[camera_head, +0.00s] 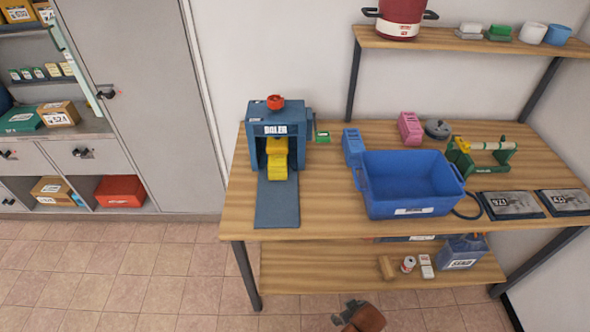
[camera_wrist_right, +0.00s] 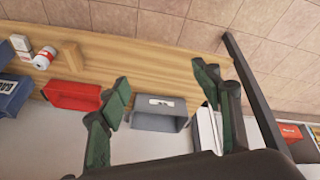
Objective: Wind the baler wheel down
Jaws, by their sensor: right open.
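The blue baler (camera_head: 280,127) stands upright at the left end of the wooden table. Its red wheel (camera_head: 275,102) sits on top, with nothing touching it. A yellow block (camera_head: 278,157) shows in the baler's opening, above a dark blue ramp (camera_head: 277,200) at the front. My right gripper (camera_wrist_right: 163,84) shows in the right wrist view with its green fingers spread apart and nothing between them. The baler and wheel are not in that view. My left gripper is in neither view.
A blue bin (camera_head: 410,185) stands mid-table, right of the baler. A small green item (camera_head: 322,136) lies close to the baler's right side. A wooden shelf (camera_head: 455,40) hangs above the table's right part. The right wrist view shows a red bin (camera_wrist_right: 70,95) and a grey bin (camera_wrist_right: 158,111).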

